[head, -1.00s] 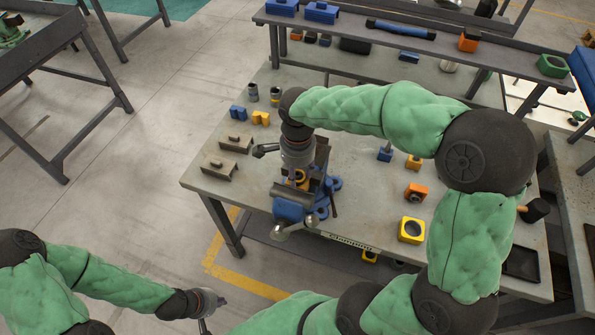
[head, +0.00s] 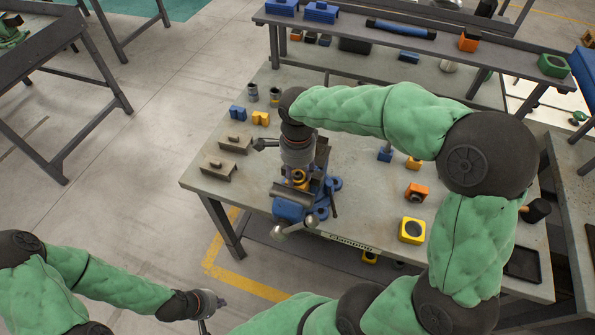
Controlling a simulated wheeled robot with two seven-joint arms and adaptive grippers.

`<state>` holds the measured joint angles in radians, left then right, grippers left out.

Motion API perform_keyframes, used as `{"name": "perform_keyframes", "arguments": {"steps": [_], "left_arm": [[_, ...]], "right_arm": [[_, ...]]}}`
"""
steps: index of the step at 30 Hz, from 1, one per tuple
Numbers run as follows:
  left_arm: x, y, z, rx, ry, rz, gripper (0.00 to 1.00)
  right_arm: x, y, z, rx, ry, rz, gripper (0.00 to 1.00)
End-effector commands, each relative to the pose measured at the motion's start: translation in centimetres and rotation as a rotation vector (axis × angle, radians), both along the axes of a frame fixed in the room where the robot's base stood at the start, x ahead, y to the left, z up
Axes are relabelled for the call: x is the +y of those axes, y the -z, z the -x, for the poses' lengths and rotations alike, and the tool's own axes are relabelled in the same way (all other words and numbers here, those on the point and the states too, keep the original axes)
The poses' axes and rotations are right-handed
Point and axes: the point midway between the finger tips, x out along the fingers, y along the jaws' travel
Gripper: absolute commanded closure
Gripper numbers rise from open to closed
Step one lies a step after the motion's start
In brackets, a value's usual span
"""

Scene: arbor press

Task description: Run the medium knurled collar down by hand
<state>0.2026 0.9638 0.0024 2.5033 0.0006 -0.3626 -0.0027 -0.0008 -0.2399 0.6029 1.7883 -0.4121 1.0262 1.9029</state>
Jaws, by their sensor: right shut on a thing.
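My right gripper (head: 297,170) points down over the blue vise-like fixture (head: 290,210) near the table's front left. It is shut on a part that its body mostly hides, which I take to be the medium knurled collar. A yellow-orange piece (head: 299,178) shows just under the fingers, in the fixture; I cannot tell whether it is the collar. No knurling can be made out there. My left gripper (head: 214,312) is low at the bottom, off the table's front left, with its fingers apart and nothing visible between them.
Two grey cylinders (head: 264,95), small blue (head: 237,112) and yellow (head: 260,118) blocks, and two grey brackets (head: 226,155) stand left and behind the fixture. Orange (head: 416,192) and yellow (head: 412,230) blocks lie right. A shelf (head: 350,37) crosses the back.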

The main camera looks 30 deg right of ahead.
Motion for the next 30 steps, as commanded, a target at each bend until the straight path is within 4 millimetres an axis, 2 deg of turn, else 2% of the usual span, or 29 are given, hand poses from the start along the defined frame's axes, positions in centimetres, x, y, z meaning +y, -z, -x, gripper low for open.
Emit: {"name": "perform_keyframes", "arguments": {"steps": [10, 11, 13, 24, 30], "left_arm": [[0.0, 0.2, 0.0, 0.000, 0.000, 0.000, 1.00], [0.0, 0.2, 0.0, 0.000, 0.000, 0.000, 1.00], [0.0, 0.2, 0.0, 0.000, 0.000, 0.000, 1.00], [0.0, 0.2, 0.0, 0.000, 0.000, 0.000, 1.00], [0.0, 0.2, 0.0, 0.000, 0.000, 0.000, 1.00]], "right_arm": [[0.1, 0.2, 0.1, 0.005, 0.077, -0.001, 1.00], [0.1, 0.2, 0.1, 0.006, 0.079, -0.001, 0.52], [0.1, 0.1, 0.1, 0.005, 0.077, -0.001, 0.32], [0.0, 0.0, 0.0, 0.002, 0.077, 0.000, 0.30], [0.1, -2.1, -0.1, -0.002, 0.076, -0.001, 0.30]]}}
